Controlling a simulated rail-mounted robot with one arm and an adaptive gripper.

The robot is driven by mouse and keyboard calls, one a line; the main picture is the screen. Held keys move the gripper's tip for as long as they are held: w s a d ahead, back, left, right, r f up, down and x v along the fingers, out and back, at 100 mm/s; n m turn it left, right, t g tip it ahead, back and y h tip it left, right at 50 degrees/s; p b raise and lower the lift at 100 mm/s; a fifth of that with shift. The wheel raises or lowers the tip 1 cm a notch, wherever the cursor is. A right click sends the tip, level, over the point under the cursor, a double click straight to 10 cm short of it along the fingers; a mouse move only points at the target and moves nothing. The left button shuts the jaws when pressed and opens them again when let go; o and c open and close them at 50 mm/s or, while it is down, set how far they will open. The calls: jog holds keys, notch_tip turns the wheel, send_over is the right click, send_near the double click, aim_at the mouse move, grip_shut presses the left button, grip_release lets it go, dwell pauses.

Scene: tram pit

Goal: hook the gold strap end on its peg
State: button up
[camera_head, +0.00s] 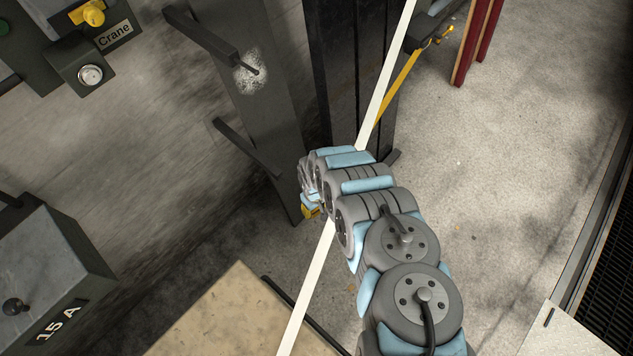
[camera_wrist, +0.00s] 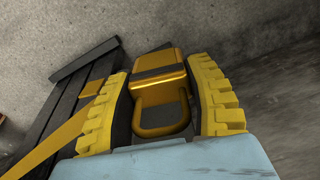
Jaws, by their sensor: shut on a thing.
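The gold strap end (camera_wrist: 160,110) is a thick gold loop with a dark band across its upper part. My gripper (camera_wrist: 163,92) is shut on it, with ribbed yellow pads on both sides. In the head view my gripper (camera_head: 310,203) is low beside a dark post, mostly hidden by my wrist. The gold strap (camera_head: 397,85) runs from a dark bracket at the upper right down behind my arm. It also shows at the lower left of the wrist view (camera_wrist: 58,143). Two dark pegs, an upper one (camera_head: 205,38) and a lower one (camera_head: 247,148), stick out from the post; which is the strap's cannot be told.
A white strip (camera_head: 385,80) crosses the head view diagonally. The dark post (camera_head: 235,110) has a pale worn patch near the upper peg. Control boxes (camera_head: 50,265) line the left wall. Red posts (camera_head: 477,40) stand at the upper right. Concrete floor (camera_head: 510,170) is clear at right.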

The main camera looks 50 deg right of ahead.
aim_at(290, 184)
jog(key=w+b, duration=0.2)
jog(key=w, duration=0.1)
jog(key=shift+d, duration=0.15)
dwell(0.4)
jog(key=shift+w, duration=0.3)
jog(key=shift+w+d+b, duration=0.15)
jog(key=shift+w+b, duration=0.4)
jog(key=shift+w, duration=0.35)
jog(key=shift+w, duration=0.2)
jog(key=shift+w+f+b, duration=0.1)
jog(key=shift+w+b, duration=0.1)
jog(key=shift+b, duration=0.1)
dwell(0.5)
jog(key=shift+w+d+b, duration=0.15)
jog(key=shift+w+b, duration=1.2)
jog(key=shift+w, duration=0.3)
jog(key=shift+w+d+b, duration=0.1)
jog(key=shift+w+b, duration=0.95)
